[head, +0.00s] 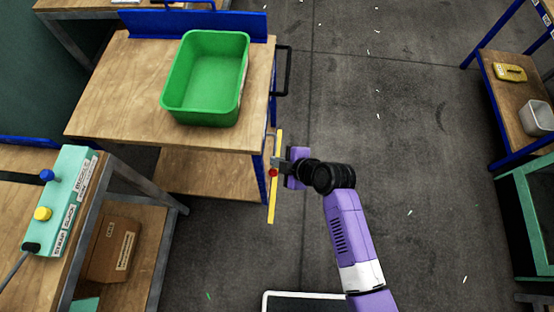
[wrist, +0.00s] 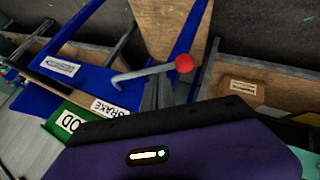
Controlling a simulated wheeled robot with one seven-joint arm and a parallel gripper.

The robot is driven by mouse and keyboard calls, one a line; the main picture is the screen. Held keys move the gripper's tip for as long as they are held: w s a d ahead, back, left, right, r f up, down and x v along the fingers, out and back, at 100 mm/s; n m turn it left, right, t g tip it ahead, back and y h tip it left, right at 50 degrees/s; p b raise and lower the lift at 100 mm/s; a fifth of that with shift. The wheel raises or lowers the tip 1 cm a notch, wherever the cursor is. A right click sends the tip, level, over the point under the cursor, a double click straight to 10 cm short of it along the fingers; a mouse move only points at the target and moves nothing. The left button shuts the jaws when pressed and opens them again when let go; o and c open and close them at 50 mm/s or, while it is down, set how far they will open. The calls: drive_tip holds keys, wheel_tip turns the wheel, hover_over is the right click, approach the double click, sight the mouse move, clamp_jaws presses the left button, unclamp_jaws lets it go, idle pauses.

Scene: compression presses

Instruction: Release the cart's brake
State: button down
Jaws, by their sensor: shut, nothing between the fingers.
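The cart (head: 112,95) has a wooden top, a lower shelf and a blue frame. Its brake lever is a grey bent rod (wrist: 145,73) with a red knob (wrist: 184,63); the red knob also shows in the head view (head: 272,172), by the cart's right front post. A white BRAKE label (wrist: 109,107) sits beside the rod in the wrist view. My gripper (head: 279,164) is shut and empty, right at the lever. In the wrist view its grey fingers (wrist: 158,94) are just below the rod and left of the knob; I cannot tell whether they touch it.
A green bin (head: 215,112) stands on the cart. A yellow strip (head: 273,207) runs by the cart's side. A bench with a teal button box (head: 66,190) is at left; a shelf (head: 505,95) with a yellow item and grey bin is at right. The floor between is clear.

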drive_tip(key=shift+f+b, duration=0.2)
drive_tip(key=shift+b, duration=0.2)
drive_tip(key=shift+f+b, duration=0.1)
drive_tip(key=shift+b, duration=0.4)
drive_tip(key=shift+f+t+b, duration=0.15)
drive_tip(key=shift+t+b, duration=0.15)
drive_tip(key=shift+b, duration=0.05)
drive_tip(key=w+f+n+t+y+b, duration=0.2)
drive_tip(key=w+f+n+t+b, duration=0.3)
drive_tip(key=b, duration=3.5)
wheel_tip(320, 180, down, 2)
drive_tip(key=t, duration=0.4)
drive_tip(key=shift+y+b, duration=0.3)
drive_tip(key=shift+y, duration=0.1)
drive_tip(key=shift+w+d+r+b, duration=0.1)
drive_tip(key=shift+w+r+b, duration=0.1)
drive_tip(key=shift+b, duration=0.5)
